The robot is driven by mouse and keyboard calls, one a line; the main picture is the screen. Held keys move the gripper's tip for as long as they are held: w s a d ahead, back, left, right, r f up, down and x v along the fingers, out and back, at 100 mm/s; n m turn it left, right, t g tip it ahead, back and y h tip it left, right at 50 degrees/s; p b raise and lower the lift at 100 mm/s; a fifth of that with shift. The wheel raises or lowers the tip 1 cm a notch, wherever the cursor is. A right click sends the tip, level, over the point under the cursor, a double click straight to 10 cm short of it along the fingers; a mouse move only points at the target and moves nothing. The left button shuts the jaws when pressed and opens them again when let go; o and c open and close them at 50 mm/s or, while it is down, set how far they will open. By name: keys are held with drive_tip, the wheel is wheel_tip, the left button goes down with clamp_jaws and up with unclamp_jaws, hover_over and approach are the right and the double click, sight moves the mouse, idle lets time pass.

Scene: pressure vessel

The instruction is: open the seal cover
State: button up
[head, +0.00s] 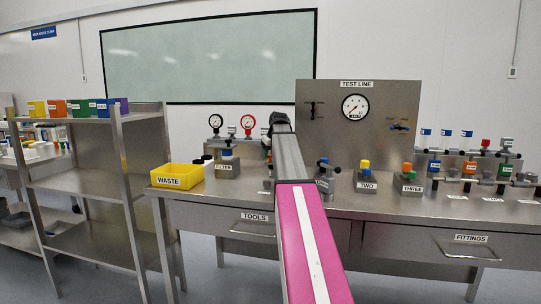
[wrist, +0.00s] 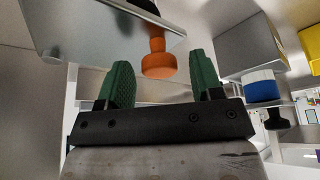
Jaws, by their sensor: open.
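In the wrist view, my gripper (wrist: 163,88) is open, its two green fingers apart with nothing held. An orange knob (wrist: 158,64) on a grey metal block (wrist: 95,25) shows between and beyond the fingertips; I cannot tell the exact gap. The view looks upside down. No part is clearly marked as the seal cover. In the head view my arm reaches over the bench left of the TEST LINE panel (head: 385,135) and hides what lies behind it. My fingers are not clear there.
In the head view, the yellow WASTE bin (head: 177,176) and FILTER block (head: 224,168) stand left of my arm. Blocks TWO (head: 367,182) and THREE (head: 408,183) stand right of it. In the wrist view, a blue-and-white cap (wrist: 261,88) is close on the right.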

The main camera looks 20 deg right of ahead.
clamp_jaws()
drive_tip(key=shift+w, duration=0.1)
drive_tip(key=shift+w+m+h, duration=0.4)
drive_tip(key=shift+w+m, duration=0.65)
drive_tip(key=shift+m, duration=0.05)
drive_tip(key=w+d+m+g+h, duration=0.4)
drive_tip(key=w+d+m, duration=0.6)
drive_tip(key=m, duration=0.9)
drive_tip(key=shift+d+g, duration=0.5)
drive_tip(key=shift+d, duration=1.2)
drive_tip(key=shift+h, duration=0.3)
